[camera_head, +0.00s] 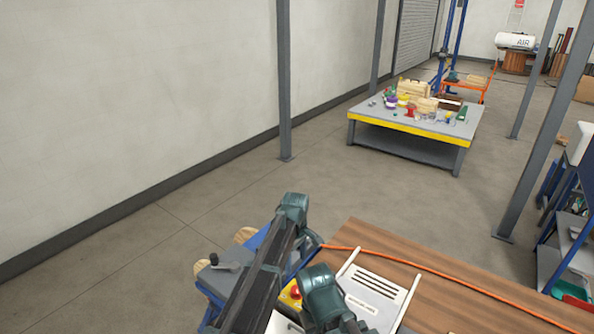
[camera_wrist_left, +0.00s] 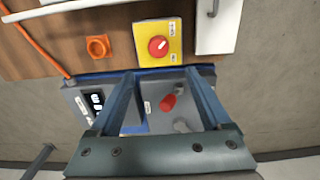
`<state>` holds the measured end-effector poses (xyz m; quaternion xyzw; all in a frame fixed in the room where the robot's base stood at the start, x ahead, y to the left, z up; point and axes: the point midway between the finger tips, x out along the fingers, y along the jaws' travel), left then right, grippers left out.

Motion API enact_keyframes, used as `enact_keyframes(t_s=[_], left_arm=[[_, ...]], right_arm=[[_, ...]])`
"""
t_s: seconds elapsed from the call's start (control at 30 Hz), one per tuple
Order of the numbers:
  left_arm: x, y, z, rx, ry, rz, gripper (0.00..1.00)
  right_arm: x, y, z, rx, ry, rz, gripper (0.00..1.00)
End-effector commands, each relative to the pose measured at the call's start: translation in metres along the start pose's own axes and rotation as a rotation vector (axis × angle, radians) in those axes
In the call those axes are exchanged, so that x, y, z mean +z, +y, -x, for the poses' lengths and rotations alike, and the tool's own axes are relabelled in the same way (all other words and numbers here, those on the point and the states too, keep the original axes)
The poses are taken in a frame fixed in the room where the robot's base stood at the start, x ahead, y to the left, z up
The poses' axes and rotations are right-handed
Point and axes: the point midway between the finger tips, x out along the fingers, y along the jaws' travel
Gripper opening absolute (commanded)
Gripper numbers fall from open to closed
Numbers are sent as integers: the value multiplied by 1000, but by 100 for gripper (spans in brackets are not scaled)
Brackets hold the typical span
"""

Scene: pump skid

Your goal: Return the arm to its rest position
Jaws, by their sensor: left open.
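My left arm (camera_head: 258,275) reaches in at the bottom of the head view, with dark teal joints and a long black link. I cannot make out its fingertips there. In the left wrist view my left gripper (camera_wrist_left: 160,76) shows two bluish fingers spread apart with nothing between them. A yellow box with a red knob (camera_wrist_left: 158,44) lies just beyond the fingertips. A grey panel with a red knob (camera_wrist_left: 168,102) shows between and behind the fingers. My right gripper is in neither view.
A wood-topped bench (camera_head: 440,295) is at the lower right, with a white panel (camera_head: 372,290) and an orange cable (camera_head: 440,273) on it. A grey table (camera_head: 415,150) with several items stands farther off. Floor at left is clear.

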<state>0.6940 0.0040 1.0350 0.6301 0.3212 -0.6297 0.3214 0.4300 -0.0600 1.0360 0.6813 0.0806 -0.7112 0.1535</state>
Motion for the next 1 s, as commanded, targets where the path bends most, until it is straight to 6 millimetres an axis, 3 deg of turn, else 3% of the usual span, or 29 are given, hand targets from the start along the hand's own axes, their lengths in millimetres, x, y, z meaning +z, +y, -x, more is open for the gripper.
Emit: enact_keyframes(t_s=[0.07,0.3,0.5,0.87,1.0], left_arm=[[-4,-23,0,3,2,-47,82],[-17,-138,0,24,21,-423,82],[-19,-196,0,32,39,-655,82],[-11,-271,1,33,66,-949,82],[13,-255,-9,6,51,-1018,82]], right_arm=[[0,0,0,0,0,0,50],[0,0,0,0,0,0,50],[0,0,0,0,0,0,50],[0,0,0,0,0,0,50],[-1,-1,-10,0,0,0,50]])
